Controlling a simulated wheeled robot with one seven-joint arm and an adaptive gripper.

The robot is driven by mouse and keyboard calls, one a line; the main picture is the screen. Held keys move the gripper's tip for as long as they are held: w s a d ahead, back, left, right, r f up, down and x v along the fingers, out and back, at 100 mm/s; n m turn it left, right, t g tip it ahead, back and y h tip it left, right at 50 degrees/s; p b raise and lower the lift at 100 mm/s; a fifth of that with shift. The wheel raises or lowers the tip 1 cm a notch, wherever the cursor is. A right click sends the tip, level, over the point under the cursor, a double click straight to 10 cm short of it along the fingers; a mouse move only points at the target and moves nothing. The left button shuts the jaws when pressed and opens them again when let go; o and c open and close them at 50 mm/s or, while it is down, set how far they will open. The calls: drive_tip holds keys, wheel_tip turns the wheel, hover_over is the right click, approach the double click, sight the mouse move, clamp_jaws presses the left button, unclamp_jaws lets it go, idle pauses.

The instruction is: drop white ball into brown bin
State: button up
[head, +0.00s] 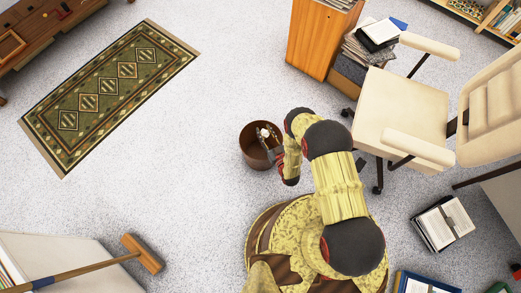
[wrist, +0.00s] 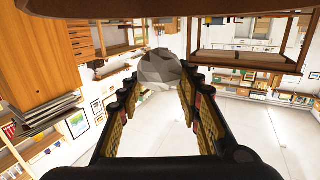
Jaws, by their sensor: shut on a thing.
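The brown bin (head: 246,151) is a round, open-topped container standing on the floor near the middle of the head view. My gripper (head: 266,138) shows over its opening, at the bin's right side. The small white ball (head: 263,131) is at the fingertips, over the bin's opening as seen from above. In the wrist view the ball (wrist: 163,67) looks grey and faceted, between the tips of my gripper (wrist: 163,78), which is shut on it. The ball's height against the bin's rim is hard to tell.
A cream office chair (head: 400,110) and a wooden cabinet (head: 318,40) stand to the right and behind. A patterned rug (head: 108,92) lies at left. A broom-like tool (head: 142,254) is at lower left. Papers (head: 442,223) lie at right. Floor left of the bin is clear.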

drive_tip(key=o, duration=0.8)
drive_tip(key=shift+s, duration=0.1)
drive_tip(key=v, duration=0.7)
drive_tip(key=shift+s+d+f, duration=0.1)
drive_tip(key=shift+s, duration=0.05)
idle(0.3)
